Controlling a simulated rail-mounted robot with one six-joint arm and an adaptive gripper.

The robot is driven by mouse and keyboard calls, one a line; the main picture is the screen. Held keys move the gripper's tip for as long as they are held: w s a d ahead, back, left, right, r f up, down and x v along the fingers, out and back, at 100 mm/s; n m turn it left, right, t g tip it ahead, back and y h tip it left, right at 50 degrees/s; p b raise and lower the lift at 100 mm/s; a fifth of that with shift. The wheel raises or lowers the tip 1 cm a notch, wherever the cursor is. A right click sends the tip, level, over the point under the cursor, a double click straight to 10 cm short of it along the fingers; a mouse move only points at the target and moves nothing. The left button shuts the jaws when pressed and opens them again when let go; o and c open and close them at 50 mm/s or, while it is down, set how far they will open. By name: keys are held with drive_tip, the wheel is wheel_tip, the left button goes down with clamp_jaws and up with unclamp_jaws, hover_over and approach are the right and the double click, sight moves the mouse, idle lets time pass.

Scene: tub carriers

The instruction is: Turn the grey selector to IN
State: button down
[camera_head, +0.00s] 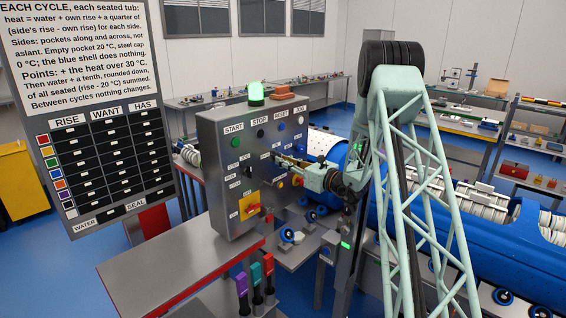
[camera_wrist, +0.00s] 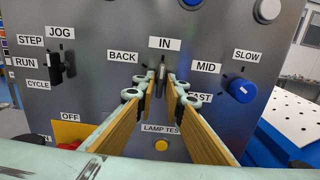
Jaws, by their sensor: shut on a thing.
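The grey selector (camera_wrist: 161,74) is on the grey control panel (camera_head: 222,154), under the IN label (camera_wrist: 165,43). The BACK label (camera_wrist: 122,57) is to its left and the MID label (camera_wrist: 206,67) to its right. The selector's handle looks upright, its top toward IN. My gripper (camera_wrist: 162,86) is shut on the selector, one finger on each side. In the head view my gripper (camera_head: 284,160) reaches the panel face from the right, and the selector is too small there to make out clearly.
A black selector (camera_wrist: 57,68) is left of my gripper, with a blue knob (camera_wrist: 242,90) to the right. A yellow lamp-test button (camera_wrist: 161,145) shows between the fingers. A red switch on a yellow plate (camera_head: 250,208) is lower on the panel.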

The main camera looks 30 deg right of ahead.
drive_tip(key=c, duration=2.7)
unclamp_jaws()
drive_tip(key=shift+c, duration=0.2)
drive_tip(key=shift+s, duration=0.1)
drive_tip(key=v, duration=1.2)
